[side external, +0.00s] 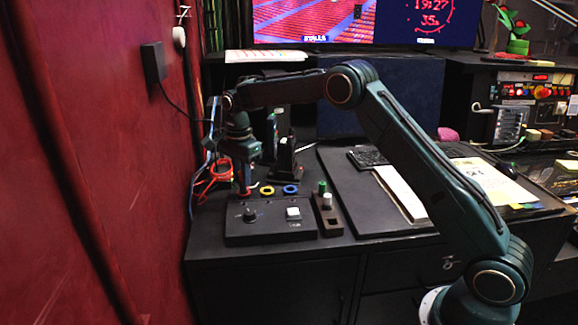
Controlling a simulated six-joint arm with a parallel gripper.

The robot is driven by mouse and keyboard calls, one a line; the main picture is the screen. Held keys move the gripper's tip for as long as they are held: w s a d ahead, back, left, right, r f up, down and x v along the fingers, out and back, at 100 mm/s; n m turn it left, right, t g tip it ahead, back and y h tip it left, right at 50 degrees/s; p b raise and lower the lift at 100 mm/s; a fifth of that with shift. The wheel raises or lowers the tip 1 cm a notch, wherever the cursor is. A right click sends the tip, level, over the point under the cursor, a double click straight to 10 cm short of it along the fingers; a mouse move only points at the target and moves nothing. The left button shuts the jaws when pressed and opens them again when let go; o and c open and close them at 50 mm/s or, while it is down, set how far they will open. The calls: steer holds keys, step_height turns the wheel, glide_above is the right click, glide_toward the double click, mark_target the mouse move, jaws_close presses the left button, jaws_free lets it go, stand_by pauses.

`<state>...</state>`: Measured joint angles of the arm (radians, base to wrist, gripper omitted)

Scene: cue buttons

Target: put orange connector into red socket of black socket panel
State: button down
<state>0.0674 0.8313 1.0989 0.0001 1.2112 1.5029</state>
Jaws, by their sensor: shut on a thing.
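My gripper (243,178) points down at the back left of the black control box, shut on a small orange-red piece that I take to be the orange connector. The piece is mostly hidden by the fingers. An orange-red cable (213,178) loops just left of the gripper. A yellow ring (267,190) and a blue ring (290,190) lie in a row right of the gripper and look like sockets of the black panel. The red socket is not clearly visible; the spot left of the yellow ring is at my fingertips. I cannot tell whether the connector touches it.
The black control box (270,232) with a dark knob (250,214) and a white button (293,213) is in front. A small block with a green peg (323,187) and a white peg (327,201) stands right. A dark upright stand (285,160) is behind. The red wall is close left.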

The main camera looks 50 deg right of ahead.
steer(key=shift+f, duration=1.15)
stand_by(1.1)
steer(key=c, duration=1.1)
jaws_free()
steer(key=shift+r, duration=0.15)
steer(key=shift+r, duration=3.4)
